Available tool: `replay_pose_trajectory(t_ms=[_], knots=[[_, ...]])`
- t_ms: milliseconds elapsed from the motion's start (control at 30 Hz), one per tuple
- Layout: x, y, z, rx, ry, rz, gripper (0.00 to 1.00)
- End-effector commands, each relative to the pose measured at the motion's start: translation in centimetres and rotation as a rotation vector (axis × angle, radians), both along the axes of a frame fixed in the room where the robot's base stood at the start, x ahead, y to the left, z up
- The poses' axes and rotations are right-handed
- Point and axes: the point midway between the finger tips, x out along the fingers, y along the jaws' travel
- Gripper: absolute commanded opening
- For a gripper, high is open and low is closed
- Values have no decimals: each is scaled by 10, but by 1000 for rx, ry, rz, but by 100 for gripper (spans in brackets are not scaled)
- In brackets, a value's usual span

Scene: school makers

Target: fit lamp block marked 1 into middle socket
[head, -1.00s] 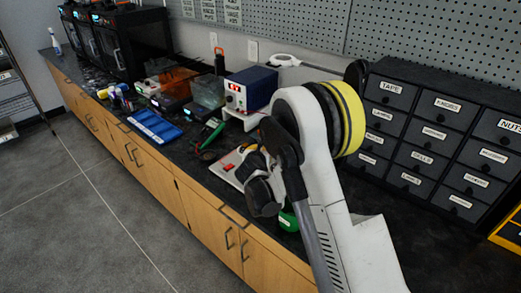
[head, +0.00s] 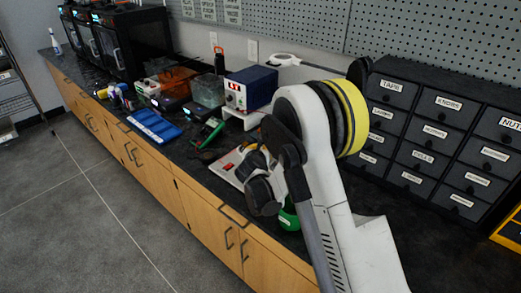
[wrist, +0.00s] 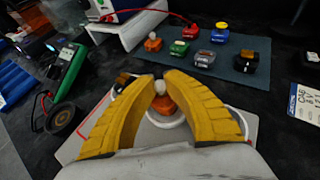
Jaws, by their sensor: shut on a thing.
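My gripper (wrist: 160,82) has two yellow ribbed fingers, shut on an orange lamp block (wrist: 164,104) with a white bulb on top. No mark on the block can be read. The block is over a pale board (wrist: 232,125), with a white ring (wrist: 178,122) around or beneath it. Whether it is seated or just above cannot be told. A dark block with an amber top (wrist: 124,81) is on the board, left of the fingers. In the head view, my arm hides most of the board (head: 229,172); the sockets are not clear.
Several other lamp blocks stand on a dark mat (wrist: 238,80) behind the board. A green-and-black tool (wrist: 68,75) lies to the left. A white card (wrist: 303,104) is at right. A blue tray (head: 153,127) and labelled drawers (head: 440,130) are on the bench.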

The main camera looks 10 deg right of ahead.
Motion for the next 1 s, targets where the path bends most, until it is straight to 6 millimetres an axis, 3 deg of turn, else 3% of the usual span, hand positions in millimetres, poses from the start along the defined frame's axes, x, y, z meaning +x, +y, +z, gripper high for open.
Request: replay_pose_trajectory(t_ms=[1000], knots=[[0, 0, -14, 0, 0, 0, 0]])
